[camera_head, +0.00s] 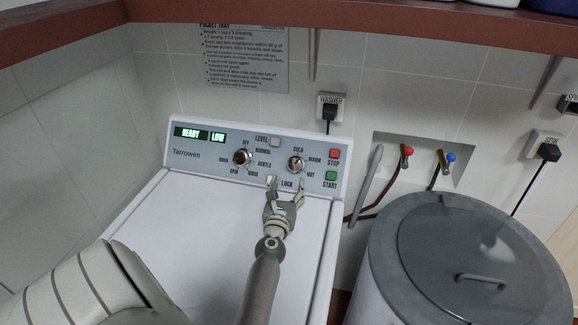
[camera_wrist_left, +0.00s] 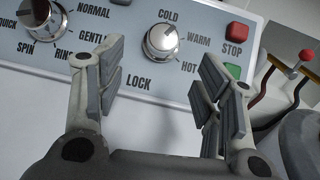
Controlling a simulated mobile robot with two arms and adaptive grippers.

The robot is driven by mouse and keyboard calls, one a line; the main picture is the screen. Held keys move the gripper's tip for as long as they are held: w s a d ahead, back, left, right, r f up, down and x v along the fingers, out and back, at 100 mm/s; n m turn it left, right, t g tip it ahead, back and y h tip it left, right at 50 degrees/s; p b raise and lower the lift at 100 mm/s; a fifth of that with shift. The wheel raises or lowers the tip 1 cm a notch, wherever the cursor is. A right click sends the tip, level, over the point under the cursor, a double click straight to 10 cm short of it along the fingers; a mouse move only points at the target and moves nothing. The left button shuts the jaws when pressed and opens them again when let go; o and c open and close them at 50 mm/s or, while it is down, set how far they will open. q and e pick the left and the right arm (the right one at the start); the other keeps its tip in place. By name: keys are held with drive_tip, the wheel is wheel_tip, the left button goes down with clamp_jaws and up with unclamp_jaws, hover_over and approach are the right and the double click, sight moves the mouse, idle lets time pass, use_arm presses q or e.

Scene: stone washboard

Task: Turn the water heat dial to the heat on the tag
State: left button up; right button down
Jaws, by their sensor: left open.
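The heat dial (camera_head: 296,164) is a round silver knob on the washer's grey panel, marked COLD, WARM and HOT. It also shows in the left wrist view (camera_wrist_left: 161,42), where a pale mark on it leans to the upper right; I cannot tell its exact setting. My left gripper (camera_head: 287,183) is open and empty, just in front of and below the dial. In the left wrist view its fingers (camera_wrist_left: 160,75) are spread wide, with the dial beyond the gap between them, apart from both. No tag with a heat can be made out. My right gripper is not in view.
A second dial (camera_head: 243,157) sits left of the heat dial. The red STOP button (camera_head: 334,154) and green START button (camera_head: 331,175) are close on the right. The display (camera_head: 200,134) reads READY LOW. A grey lidded tub (camera_head: 385,265) stands right of the washer.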

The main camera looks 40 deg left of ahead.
sight(294, 168)
use_arm(q)
drive_tip(key=w, duration=0.2)
drive_tip(key=w+a, duration=0.1)
drive_tip(key=shift+r, duration=0.3)
drive_tip(key=shift+w+a+f+b, duration=0.25)
drive_tip(key=shift+w+a+b, duration=0.25)
drive_tip(key=shift+w, duration=0.3)
drive_tip(key=x, duration=0.3)
drive_tip(key=shift+a+f, duration=0.2)
drive_tip(key=shift+a, duration=0.2)
drive_tip(key=shift+w+r+b, duration=0.15)
drive_tip(key=shift+b, duration=0.15)
drive_tip(key=shift+w+a, duration=0.1)
drive_tip(key=shift+w, duration=0.05)
drive_tip(key=c, duration=1)
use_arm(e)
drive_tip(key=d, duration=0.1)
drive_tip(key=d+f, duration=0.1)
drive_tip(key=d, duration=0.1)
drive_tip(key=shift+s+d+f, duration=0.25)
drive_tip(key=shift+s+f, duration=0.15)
